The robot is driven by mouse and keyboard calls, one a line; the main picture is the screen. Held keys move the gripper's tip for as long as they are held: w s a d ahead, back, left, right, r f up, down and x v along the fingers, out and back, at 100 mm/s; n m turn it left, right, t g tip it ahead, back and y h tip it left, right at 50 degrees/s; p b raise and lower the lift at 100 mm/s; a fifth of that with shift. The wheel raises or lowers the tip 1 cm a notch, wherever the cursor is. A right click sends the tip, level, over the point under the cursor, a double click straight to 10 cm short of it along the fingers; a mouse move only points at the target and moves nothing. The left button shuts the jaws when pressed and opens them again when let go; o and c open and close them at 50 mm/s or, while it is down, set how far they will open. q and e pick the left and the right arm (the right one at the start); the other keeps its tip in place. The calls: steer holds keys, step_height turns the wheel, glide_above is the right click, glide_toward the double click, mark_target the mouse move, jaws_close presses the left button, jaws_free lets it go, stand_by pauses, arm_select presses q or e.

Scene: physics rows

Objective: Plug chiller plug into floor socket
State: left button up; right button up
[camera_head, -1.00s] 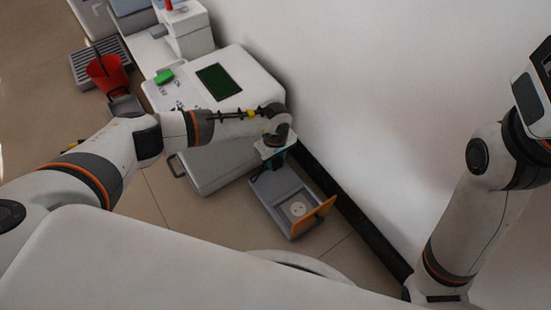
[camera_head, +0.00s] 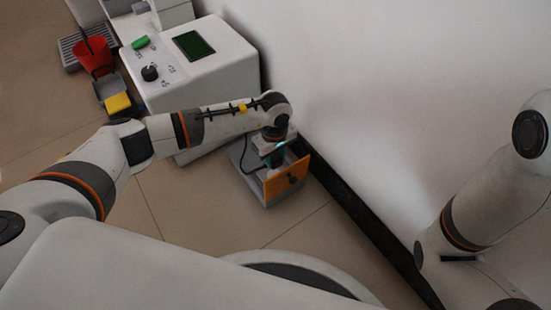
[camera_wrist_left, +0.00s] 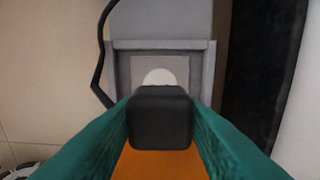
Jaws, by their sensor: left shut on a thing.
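My left gripper (camera_head: 274,156) points down over the grey floor box, in front of the white wall. In the left wrist view its teal fingers (camera_wrist_left: 160,122) are shut on the black chiller plug (camera_wrist_left: 160,105). The round white floor socket (camera_wrist_left: 160,76) shows partly behind the plug, in the recess of the grey floor box (camera_wrist_left: 207,75). The plug covers the socket's lower part; whether they touch I cannot tell. In the head view the socket is hidden. The box's orange lid (camera_head: 288,182) stands open on the near side. My right gripper is out of view.
A black cable (camera_wrist_left: 101,50) runs along the left of the box. The white chiller (camera_head: 215,70) stands behind it, against the wall. A dark skirting (camera_head: 350,205) lies to the right. A red bucket (camera_head: 93,58) is far left. Floor in front is open.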

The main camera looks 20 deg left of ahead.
mark_target(274, 156)
arm_select(q)
steer(key=shift+a, duration=0.1)
steer(key=shift+f, duration=0.1)
steer(key=shift+f+b, duration=2.35)
steer(key=shift+f, duration=0.5)
steer(key=shift+f+b, duration=0.35)
steer(key=shift+f, duration=0.25)
steer(key=o, duration=1)
steer(key=shift+r, duration=0.1)
step_height(274, 156, up, 11)
steer(key=p, duration=0.7)
steer(key=shift+r+p, duration=0.3)
steer(key=shift+r, duration=0.2)
